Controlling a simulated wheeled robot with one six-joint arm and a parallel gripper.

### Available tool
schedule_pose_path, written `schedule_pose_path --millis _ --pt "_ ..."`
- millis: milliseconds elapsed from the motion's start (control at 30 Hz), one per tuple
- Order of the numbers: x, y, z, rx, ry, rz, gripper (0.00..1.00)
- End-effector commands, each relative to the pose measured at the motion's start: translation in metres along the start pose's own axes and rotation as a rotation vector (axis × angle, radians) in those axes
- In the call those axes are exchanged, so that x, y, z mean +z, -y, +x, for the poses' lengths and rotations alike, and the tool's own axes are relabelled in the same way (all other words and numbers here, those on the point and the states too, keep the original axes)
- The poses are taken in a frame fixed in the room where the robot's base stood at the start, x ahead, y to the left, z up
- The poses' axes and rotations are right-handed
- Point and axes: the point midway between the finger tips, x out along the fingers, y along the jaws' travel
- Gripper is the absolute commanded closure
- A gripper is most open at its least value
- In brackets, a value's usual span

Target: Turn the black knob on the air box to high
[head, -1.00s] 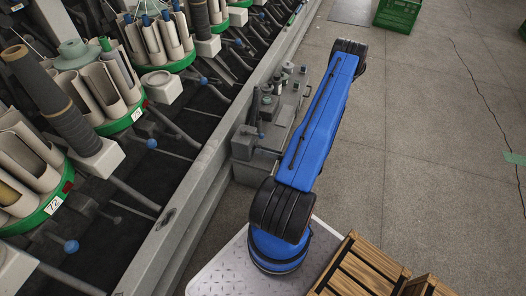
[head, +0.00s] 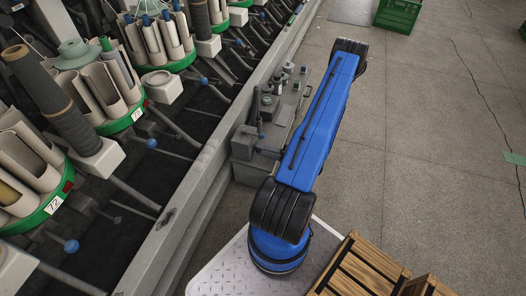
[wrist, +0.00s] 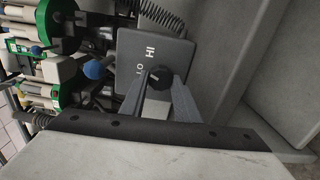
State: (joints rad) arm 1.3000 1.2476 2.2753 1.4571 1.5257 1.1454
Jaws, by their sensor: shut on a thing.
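The air box (wrist: 150,45) shows in the wrist view as a grey box with the marks HI and LO on its face. The black knob (wrist: 160,76) sits on that face below the marks. My gripper (wrist: 160,82) is shut on the knob, with one finger on each side of it. The exact direction of the knob's pointer is too small to tell. In the head view my blue arm hides the gripper and the knob.
The winder's frame rail (head: 200,180) runs along the left, with green-ringed cone holders (head: 120,118) beyond it. A wooden crate (head: 362,268) is at the bottom right. A green crate (head: 398,14) stands on the floor at the top.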

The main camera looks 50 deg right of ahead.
Motion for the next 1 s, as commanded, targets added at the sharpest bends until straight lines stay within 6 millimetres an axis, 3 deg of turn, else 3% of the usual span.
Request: schedule_pose_path --millis 500,1000 --pt "0.0018 -0.0008 -0.0007 -0.001 0.003 0.389 0.94" --pt "0.0023 -0.0008 -0.0008 -0.002 0.004 0.498 0.94"
